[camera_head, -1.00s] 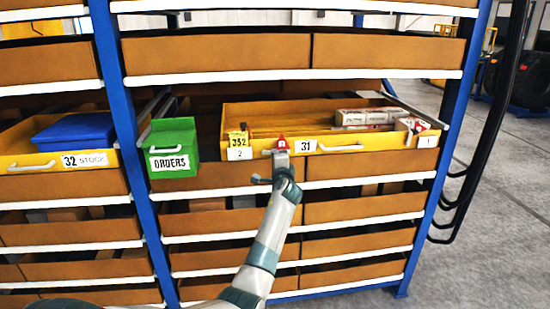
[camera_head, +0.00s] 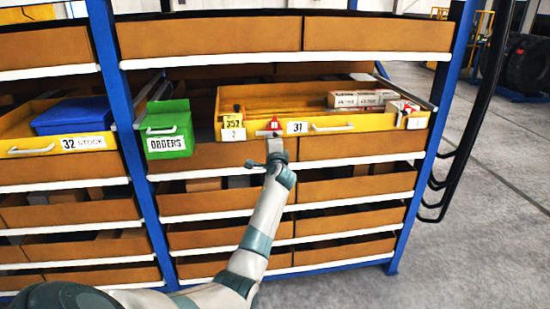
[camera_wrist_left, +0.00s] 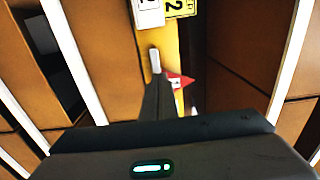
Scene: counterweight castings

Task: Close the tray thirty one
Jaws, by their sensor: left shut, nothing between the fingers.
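Tray thirty one is a yellow tray (camera_head: 365,124) with a "31" label and a bar handle, pulled out of the rack in the head view. Small boxes stand at its right. A red tag (camera_head: 275,125) is on its front, left of the "31" label. My left gripper (camera_head: 276,146) is shut and empty, just below and in front of that tag. In the left wrist view the shut fingers (camera_wrist_left: 156,62) point at the yellow front (camera_wrist_left: 166,45), beside the red tag (camera_wrist_left: 178,81). I cannot tell whether they touch it. My right gripper is not in view.
A green "ORDERS" bin (camera_head: 167,128) sticks out left of the tray. Another yellow tray (camera_head: 25,137), labelled "32 STOCK", holds a blue lid (camera_head: 72,120). Blue rack posts (camera_head: 116,80) stand between the bays. Grey floor (camera_head: 480,220) is free at the right.

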